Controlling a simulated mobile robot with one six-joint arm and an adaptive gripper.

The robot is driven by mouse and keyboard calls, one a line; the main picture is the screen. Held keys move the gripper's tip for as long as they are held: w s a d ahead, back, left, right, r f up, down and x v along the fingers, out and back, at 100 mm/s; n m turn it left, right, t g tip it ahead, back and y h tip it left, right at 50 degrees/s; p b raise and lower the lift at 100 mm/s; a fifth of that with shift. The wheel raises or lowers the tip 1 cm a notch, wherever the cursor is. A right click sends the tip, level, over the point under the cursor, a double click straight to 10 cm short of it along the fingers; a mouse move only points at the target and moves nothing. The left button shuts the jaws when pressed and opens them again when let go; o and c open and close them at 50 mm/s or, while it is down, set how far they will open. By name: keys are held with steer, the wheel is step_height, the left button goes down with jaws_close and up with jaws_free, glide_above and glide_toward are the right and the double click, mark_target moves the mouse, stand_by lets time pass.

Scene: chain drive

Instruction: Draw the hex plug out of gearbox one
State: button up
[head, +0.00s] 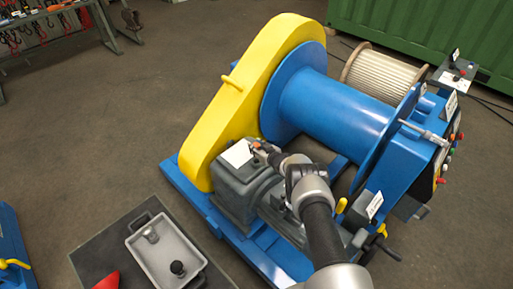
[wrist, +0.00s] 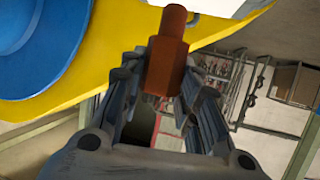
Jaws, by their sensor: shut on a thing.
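The hex plug (wrist: 168,52) is red-brown, with a thicker faceted body and a narrower round end. In the wrist view it sits between the two fingers of my gripper (wrist: 160,85), which is shut on it. No housing shows around the plug's visible end there. In the head view my gripper (head: 264,149) is over the top of the grey gearbox (head: 232,198), close to a white plate (head: 237,153). A small orange spot shows at the fingertips. The plug's hole is not visible.
The yellow chain guard (head: 225,105) rises right behind my gripper. The blue drum (head: 335,105) is to the right. A grey tray (head: 165,258) with a dark knob-like part and a smaller grey part stands on a dark surface at the lower left, beside a red item (head: 107,281).

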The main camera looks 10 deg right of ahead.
steer(key=shift+r+p, duration=0.7)
steer(key=shift+r, duration=0.5)
